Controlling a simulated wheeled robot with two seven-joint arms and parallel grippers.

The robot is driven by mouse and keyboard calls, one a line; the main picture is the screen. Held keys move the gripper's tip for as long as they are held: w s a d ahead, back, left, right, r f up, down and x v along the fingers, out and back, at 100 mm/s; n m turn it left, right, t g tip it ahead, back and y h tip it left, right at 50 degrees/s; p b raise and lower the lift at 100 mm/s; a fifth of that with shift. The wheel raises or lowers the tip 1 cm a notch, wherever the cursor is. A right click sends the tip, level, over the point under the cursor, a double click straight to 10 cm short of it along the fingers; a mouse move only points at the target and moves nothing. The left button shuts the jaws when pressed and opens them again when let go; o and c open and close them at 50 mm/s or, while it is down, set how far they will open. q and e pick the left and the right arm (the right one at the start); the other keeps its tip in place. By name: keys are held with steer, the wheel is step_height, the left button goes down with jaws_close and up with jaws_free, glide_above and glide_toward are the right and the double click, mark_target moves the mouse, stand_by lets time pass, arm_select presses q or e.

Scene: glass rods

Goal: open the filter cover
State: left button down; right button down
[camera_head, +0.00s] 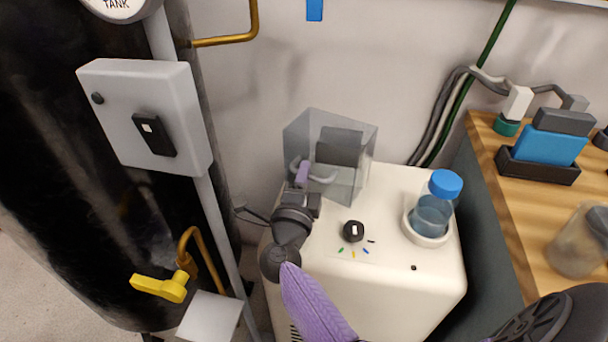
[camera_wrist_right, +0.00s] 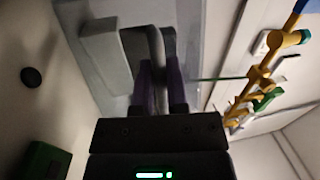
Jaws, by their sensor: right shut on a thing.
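The filter cover (camera_head: 358,165) is a clear, smoky box at the back left of the white machine (camera_head: 390,290). A dark grey block (camera_head: 338,147) shows through it. A light grey handle (camera_head: 322,180) is on the cover's front side. My right gripper (camera_head: 302,174) is at this handle, at the cover's front left. In the right wrist view its purple fingers (camera_wrist_right: 159,92) are shut on the grey handle bar (camera_wrist_right: 157,45), one on each side. The fingers hide part of the handle. I cannot tell whether the cover has lifted at all. My left gripper is not in view.
A black knob (camera_head: 353,231) and a blue-capped bottle (camera_head: 433,210) in a round holder are on the machine, right of my arm. A black tank (camera_head: 60,170) with a grey control box (camera_head: 150,115) and yellow valve handle (camera_head: 160,287) stands left. A wooden bench (camera_head: 530,215) is right.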

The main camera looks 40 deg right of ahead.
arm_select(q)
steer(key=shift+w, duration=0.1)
arm_select(e)
steer(key=shift+a+f, duration=0.1)
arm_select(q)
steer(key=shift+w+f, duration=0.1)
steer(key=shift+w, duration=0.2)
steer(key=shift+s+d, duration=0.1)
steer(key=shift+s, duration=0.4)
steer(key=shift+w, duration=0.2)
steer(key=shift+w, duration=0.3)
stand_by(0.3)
